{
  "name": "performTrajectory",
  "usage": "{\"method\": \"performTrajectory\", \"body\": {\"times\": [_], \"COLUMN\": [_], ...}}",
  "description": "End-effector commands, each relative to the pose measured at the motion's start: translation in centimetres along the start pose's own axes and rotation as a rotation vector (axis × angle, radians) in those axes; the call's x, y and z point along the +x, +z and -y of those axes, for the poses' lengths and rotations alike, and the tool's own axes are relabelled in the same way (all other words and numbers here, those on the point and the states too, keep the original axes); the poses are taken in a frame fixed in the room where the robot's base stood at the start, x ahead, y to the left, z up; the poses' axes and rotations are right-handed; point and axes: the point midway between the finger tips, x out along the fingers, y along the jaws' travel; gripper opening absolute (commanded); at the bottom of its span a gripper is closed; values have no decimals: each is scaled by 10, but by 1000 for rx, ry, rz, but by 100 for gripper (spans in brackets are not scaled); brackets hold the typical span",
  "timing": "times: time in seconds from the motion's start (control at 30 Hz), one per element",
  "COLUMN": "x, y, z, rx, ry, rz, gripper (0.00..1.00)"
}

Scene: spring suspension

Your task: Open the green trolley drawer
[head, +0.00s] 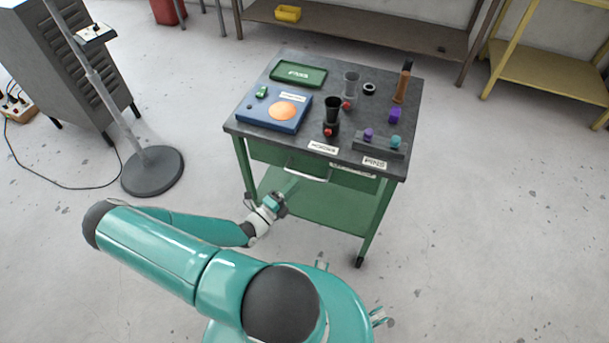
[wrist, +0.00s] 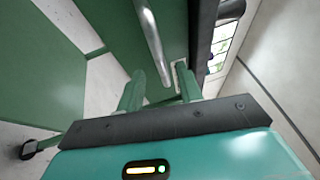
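The green trolley (head: 329,204) stands in front of me with a dark top and green legs. Its drawer is under the top, with a silver bar handle (head: 306,173); the drawer looks shut. In the wrist view the handle (wrist: 151,38) runs down from the top edge, and its lower end appears between the fingertips. My gripper (head: 290,187) is just below and left of the handle in the head view. Its two green fingers stand apart in the wrist view (wrist: 160,72), open and empty. I cannot tell whether they touch the handle.
The trolley top (head: 323,98) carries a blue box (head: 268,119), a green tray (head: 299,74), dark cups and small coloured parts. A pole on a round base (head: 152,172) stands left, by a grey cabinet (head: 60,75). Floor to the right is clear.

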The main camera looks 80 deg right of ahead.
Motion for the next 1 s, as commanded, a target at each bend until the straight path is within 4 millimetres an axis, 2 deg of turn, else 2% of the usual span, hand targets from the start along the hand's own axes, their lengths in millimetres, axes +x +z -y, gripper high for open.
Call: {"method": "performTrajectory", "body": {"times": [0.1,0.3,0.67,0.87,1.0], "x": [24,51,58,58,58], "y": [-1,0,0,0,0], "z": [0,0,0,0,0], "rx": [-1,0,0,1,1], "ry": [-1,-1,0,0,0], "rz": [-2,-1,0,0,0], "gripper": [36,36,36,1,0]}}
